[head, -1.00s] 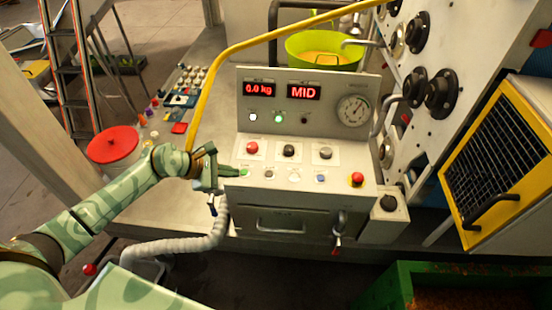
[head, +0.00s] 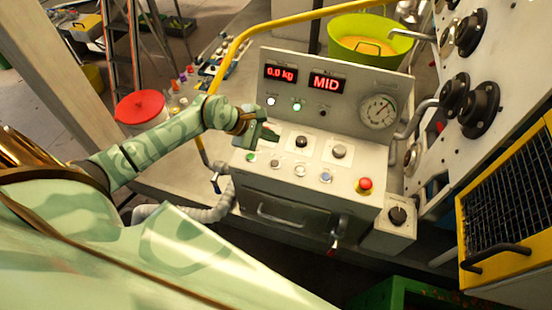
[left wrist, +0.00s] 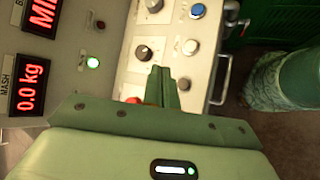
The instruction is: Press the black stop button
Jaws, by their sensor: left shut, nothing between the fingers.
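A large black button (head: 301,141) sits mid-row on the sloped face of the control panel (head: 268,190). It also shows in the left wrist view (left wrist: 144,53), uncovered, just ahead of the fingertips. A smaller dark button (head: 275,163) is in the lower row; it shows in the left wrist view too (left wrist: 184,84). The labels are too small to read. My left gripper (head: 272,133) is shut and empty over the panel's left part, beside the large black button. It partly hides a red button (left wrist: 133,100). I cannot tell its exact height. My right gripper is not in view.
A grey button (head: 339,151) is right of the black one. The lower row also has green, white and blue buttons, and a red mushroom button (head: 364,185) on the right. The upright display panel (head: 345,70) rises behind. A yellow rail (head: 235,50) curves at left.

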